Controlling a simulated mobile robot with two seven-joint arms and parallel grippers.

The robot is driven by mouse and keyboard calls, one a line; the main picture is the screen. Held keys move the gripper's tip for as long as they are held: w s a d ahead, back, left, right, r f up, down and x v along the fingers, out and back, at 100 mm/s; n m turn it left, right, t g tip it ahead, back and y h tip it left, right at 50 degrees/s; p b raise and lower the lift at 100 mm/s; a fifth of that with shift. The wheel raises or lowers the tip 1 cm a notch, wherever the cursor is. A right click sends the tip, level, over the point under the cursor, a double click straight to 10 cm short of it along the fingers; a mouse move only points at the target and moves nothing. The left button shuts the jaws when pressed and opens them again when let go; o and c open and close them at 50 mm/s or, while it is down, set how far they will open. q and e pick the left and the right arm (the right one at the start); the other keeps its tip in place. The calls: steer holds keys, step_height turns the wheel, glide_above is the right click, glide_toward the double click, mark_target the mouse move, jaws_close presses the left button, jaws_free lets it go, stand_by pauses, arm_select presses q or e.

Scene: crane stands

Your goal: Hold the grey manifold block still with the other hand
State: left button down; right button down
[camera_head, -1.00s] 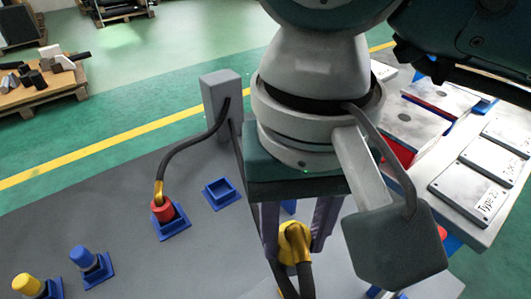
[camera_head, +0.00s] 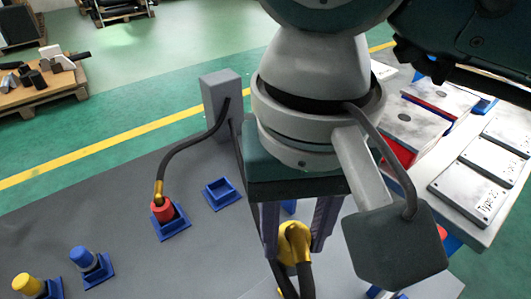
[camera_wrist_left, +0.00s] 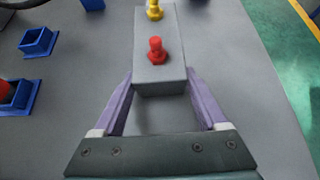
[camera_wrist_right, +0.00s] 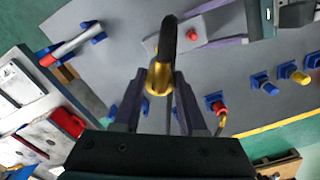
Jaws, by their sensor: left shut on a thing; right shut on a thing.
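The grey manifold block (camera_wrist_left: 160,79) carries a red fitting (camera_wrist_left: 156,50) and a yellow fitting (camera_wrist_left: 155,11) in the left wrist view. My left gripper (camera_wrist_left: 160,86) is shut on the block, one purple finger along each side. The block also shows in the right wrist view (camera_wrist_right: 216,22), with the left gripper at its right end. My right gripper (camera_head: 295,238) is shut on a yellow coupling (camera_head: 293,243) with a black hose. In the right wrist view the coupling (camera_wrist_right: 158,78) sits between the fingers. The head view does not show the left gripper.
A red plug (camera_head: 163,211) with a hose stands in a blue holder beside an empty blue holder (camera_head: 220,193). A blue plug (camera_head: 83,258) and a yellow plug (camera_head: 27,284) stand at the lower left. A grey post (camera_head: 220,104) rises behind. Plates (camera_head: 470,194) lie at the right.

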stand_by(0.4)
steer(key=shift+r, duration=0.55)
step_height(320, 180, down, 6)
steer(key=shift+s+r, duration=0.1)
steer(key=shift+f, duration=1.5)
steer(key=shift+c, duration=1.9)
jaws_free()
steer(key=shift+r, duration=2.55)
